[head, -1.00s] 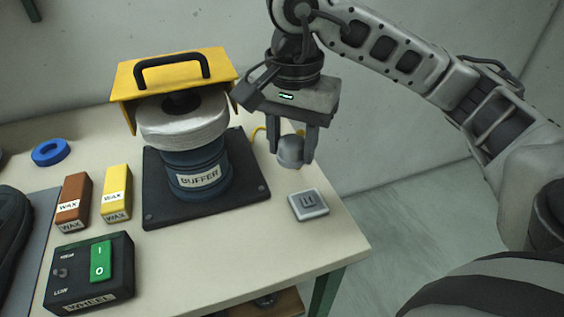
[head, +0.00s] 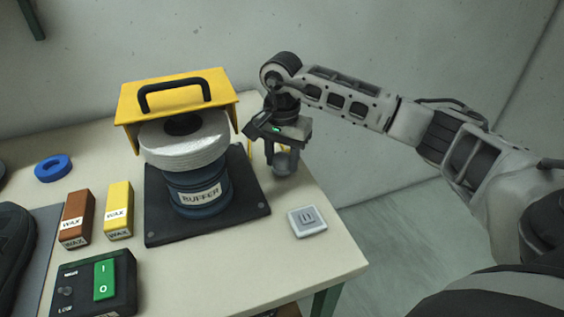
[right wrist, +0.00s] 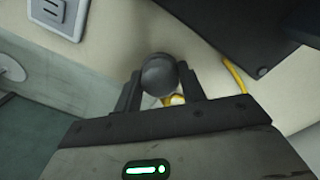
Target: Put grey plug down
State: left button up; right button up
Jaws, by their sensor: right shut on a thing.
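The grey plug (head: 285,162) is a rounded grey piece. My right gripper (head: 282,160) is shut on it, at the right rear of the bench beside the buffer base. In the right wrist view the plug (right wrist: 159,74) sits between the two fingers (right wrist: 160,88). Part of a yellow cord (right wrist: 233,76) shows next to it, with a yellow end just past the plug. Whether the plug touches the bench I cannot tell. A grey socket plate (head: 307,222) lies on the bench in front of the gripper; it also shows in the right wrist view (right wrist: 58,14). My left gripper is not in view.
The buffer (head: 199,190) with its yellow hood (head: 180,92) stands on a dark base (head: 160,228) left of the gripper. Wax blocks, brown (head: 77,217) and yellow (head: 119,210), and a wheel switch box (head: 125,290) stand further left. The bench's right edge is close by.

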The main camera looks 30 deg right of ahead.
jog(key=shift+f, duration=1.25)
jog(key=o, duration=1.3)
jog(key=shift+r, duration=0.1)
